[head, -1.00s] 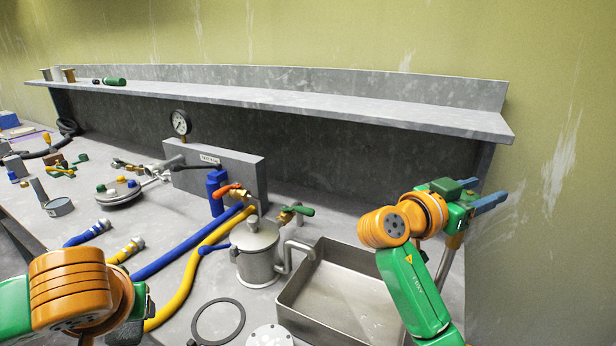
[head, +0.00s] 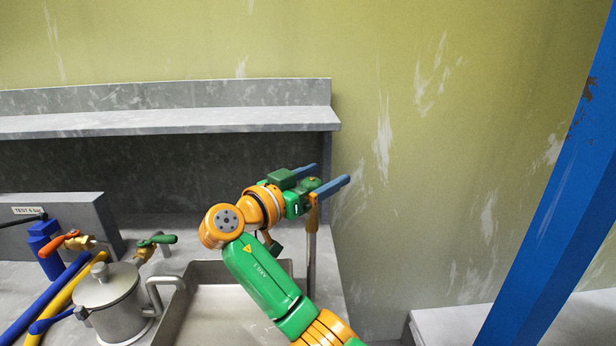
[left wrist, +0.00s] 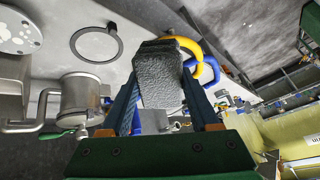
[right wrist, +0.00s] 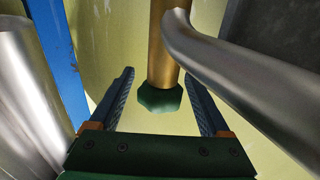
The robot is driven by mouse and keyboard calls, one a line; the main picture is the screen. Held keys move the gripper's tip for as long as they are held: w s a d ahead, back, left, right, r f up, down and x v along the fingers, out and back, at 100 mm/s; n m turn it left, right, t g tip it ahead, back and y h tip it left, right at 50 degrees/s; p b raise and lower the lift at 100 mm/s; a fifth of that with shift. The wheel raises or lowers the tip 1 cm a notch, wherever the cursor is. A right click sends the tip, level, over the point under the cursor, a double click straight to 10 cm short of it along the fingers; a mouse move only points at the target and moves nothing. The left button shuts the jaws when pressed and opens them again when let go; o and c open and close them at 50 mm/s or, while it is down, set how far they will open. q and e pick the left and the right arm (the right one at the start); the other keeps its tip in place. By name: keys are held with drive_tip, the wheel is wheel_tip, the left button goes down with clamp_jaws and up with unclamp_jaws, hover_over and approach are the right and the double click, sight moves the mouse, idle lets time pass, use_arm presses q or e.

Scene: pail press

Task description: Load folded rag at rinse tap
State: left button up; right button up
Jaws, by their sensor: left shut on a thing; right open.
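My left gripper (left wrist: 160,78) is shut on a dark grey, rough-surfaced block, which looks like the folded rag (left wrist: 160,82). The head view does not show that gripper. My right gripper (head: 332,174) is open at the right end of the sink, beside the rinse tap's upright post (head: 311,255). In the right wrist view, a green knob on a brass stem (right wrist: 163,50) stands between and just beyond the open fingers (right wrist: 158,85), and does not look gripped. A curved steel pipe (right wrist: 215,60) runs beside it.
A steel sink (head: 190,300) lies below my right arm. A lidded metal pot (head: 108,298) with a side pipe, a green-handled valve (head: 157,241) and blue and yellow hoses stand left of it. A shelf (head: 170,122) runs behind. A blue post (head: 550,180) rises at the right.

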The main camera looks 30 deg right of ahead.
use_arm(q)
wheel_tip(320, 180, down, 4)
drive_tip(key=b, duration=0.3)
drive_tip(key=shift+a+r, duration=0.1)
drive_tip(key=shift+r, duration=0.15)
use_arm(e)
drive_tip(key=v, duration=1.1)
drive_tip(key=shift+a, duration=0.35)
drive_tip(key=shift+f, duration=0.1)
